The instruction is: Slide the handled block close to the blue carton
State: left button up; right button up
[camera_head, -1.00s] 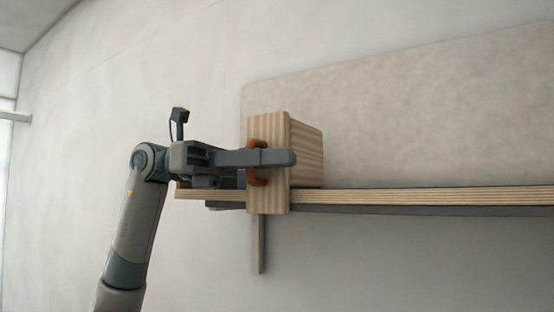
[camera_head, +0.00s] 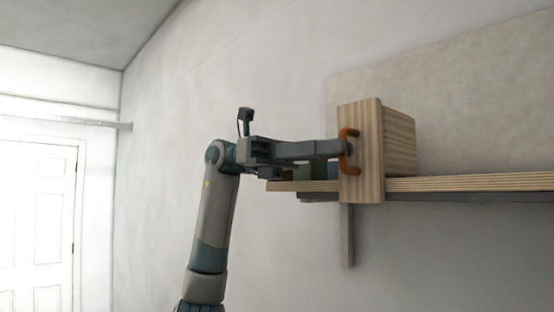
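The handled block (camera_head: 362,170) is a pale striped wooden box with a thick front panel. It stands upright on the plywood shelf, and its panel overhangs the shelf's front edge. An orange C-shaped handle (camera_head: 345,166) is on the panel. My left gripper (camera_head: 336,149) reaches in from the left, with its fingertip end at the handle. Whether its fingers touch or close on the handle is unclear. A dark greenish shape (camera_head: 318,171) shows beneath the finger, partly hidden; I cannot tell what it is. No blue carton can be made out. My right gripper is not in view.
The plywood shelf (camera_head: 470,182) runs along the wall, with its left end just left of the block and a bracket (camera_head: 346,236) below. The shelf's front strip right of the block looks clear. A pale back panel (camera_head: 470,100) stands behind. A white door (camera_head: 38,225) is far left.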

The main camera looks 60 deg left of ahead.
pick_arm(q)
jog(key=v, duration=1.1)
dwell(0.3)
jog(key=shift+w, duration=0.1)
